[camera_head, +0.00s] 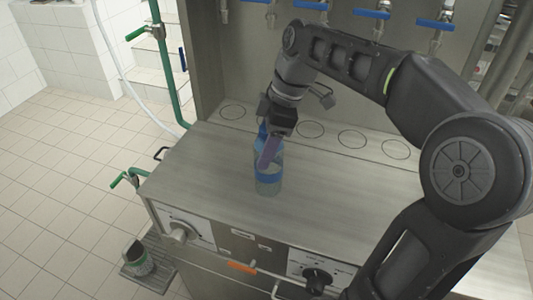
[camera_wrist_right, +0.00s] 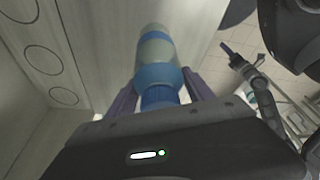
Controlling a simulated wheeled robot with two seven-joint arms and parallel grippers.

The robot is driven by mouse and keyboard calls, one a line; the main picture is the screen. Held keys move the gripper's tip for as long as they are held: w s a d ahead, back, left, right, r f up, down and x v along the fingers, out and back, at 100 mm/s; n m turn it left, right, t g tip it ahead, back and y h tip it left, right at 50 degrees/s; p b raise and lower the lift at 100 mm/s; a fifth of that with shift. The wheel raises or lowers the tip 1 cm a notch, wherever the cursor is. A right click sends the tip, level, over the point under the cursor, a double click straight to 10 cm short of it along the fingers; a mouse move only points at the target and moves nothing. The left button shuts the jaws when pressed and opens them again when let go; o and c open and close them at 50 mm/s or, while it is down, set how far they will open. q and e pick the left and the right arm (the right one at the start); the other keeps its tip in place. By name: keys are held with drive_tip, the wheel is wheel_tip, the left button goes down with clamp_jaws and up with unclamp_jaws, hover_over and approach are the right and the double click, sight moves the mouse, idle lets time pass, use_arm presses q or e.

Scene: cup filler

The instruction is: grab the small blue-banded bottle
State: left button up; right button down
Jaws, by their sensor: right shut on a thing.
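The small clear bottle with blue bands (camera_head: 268,186) is upright over the metal counter, left of centre in the head view. I cannot tell whether its base touches the counter. My right gripper (camera_head: 270,148) comes down from above and is shut on it, with a purple finger across its upper part. In the right wrist view the bottle (camera_wrist_right: 156,74) lies between the two purple fingers (camera_wrist_right: 160,92), its blue part close to the palm. What looks like my left gripper (camera_wrist_right: 232,54) shows small at the right of the wrist view; its fingers are too small to read.
The metal counter (camera_head: 200,170) is otherwise clear, with marked circles along its back under blue-handled taps (camera_head: 372,14). Control knobs (camera_head: 317,278) are on its front. Green pipework (camera_head: 168,70) rises at left.

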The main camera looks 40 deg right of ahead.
sight(264, 134)
wheel_tip(264, 134, up, 3)
drive_tip(key=shift+r, duration=0.1)
wheel_tip(264, 134, up, 6)
drive_tip(key=p, duration=0.5)
drive_tip(key=shift+r+p, duration=0.45)
drive_tip(key=shift+p, duration=0.05)
drive_tip(key=shift+f, duration=0.1)
